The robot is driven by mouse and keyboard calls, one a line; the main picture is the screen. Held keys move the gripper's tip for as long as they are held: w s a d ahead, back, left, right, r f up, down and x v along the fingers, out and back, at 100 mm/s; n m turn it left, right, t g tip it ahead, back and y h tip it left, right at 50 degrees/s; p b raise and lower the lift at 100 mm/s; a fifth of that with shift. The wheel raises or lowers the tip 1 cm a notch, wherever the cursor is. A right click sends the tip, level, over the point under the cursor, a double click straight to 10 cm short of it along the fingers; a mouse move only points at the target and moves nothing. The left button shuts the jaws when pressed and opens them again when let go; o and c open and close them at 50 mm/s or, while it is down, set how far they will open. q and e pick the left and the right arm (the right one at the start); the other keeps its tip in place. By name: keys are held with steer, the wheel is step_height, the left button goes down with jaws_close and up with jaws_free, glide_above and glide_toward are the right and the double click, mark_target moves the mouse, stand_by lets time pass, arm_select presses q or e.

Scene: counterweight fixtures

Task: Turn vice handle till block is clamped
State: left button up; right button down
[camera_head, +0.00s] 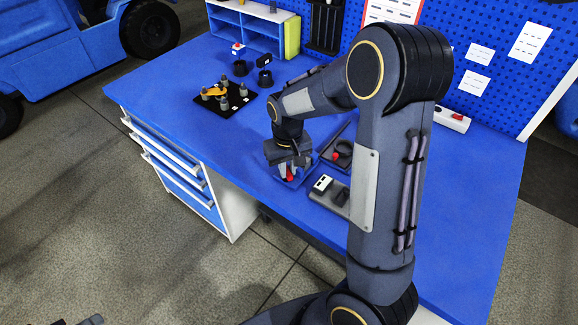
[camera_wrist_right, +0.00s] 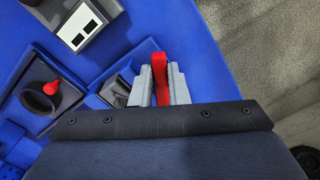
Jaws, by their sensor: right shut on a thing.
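My right gripper (camera_head: 289,163) is over the front edge of the blue bench, pointing down. Its two grey fingers (camera_wrist_right: 160,88) are shut on a red handle (camera_wrist_right: 159,70), which stands between them in the right wrist view. The red handle also shows just below the gripper in the head view (camera_head: 290,174). A blue fixture (camera_wrist_right: 146,48), seemingly the vice, lies beside the fingers, with a grey piece (camera_wrist_right: 117,88) in it. The gripper covers much of it, so I cannot tell whether a block is clamped. Only a grey tip, perhaps my left gripper (camera_head: 92,321), shows at the bottom left.
A grey fixture with a white, black-marked top (camera_head: 322,184) stands close to the right. A dark round part with a red knob (camera_wrist_right: 42,98) is nearby. A black plate with pegs (camera_head: 224,98) lies left on the bench. The front left bench top is clear.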

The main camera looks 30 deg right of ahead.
steer(key=m, duration=0.3)
steer(key=shift+w+a+m+p, duration=0.1)
steer(key=shift+a+m+p, duration=0.1)
steer(key=shift+m+p, duration=0.15)
steer(key=m, duration=0.3)
steer(key=shift+a+r, duration=0.1)
steer(key=shift+a, duration=0.05)
steer(key=m+p, duration=0.1)
steer(key=m, duration=0.3)
steer(key=m+p, duration=0.1)
steer(key=m, duration=0.1)
steer(key=shift+w+a+p, duration=0.15)
steer(key=shift+w+p, duration=0.2)
steer(key=shift+m, duration=0.55)
steer(key=shift+w+a, duration=0.15)
steer(key=c, duration=1.4)
jaws_free()
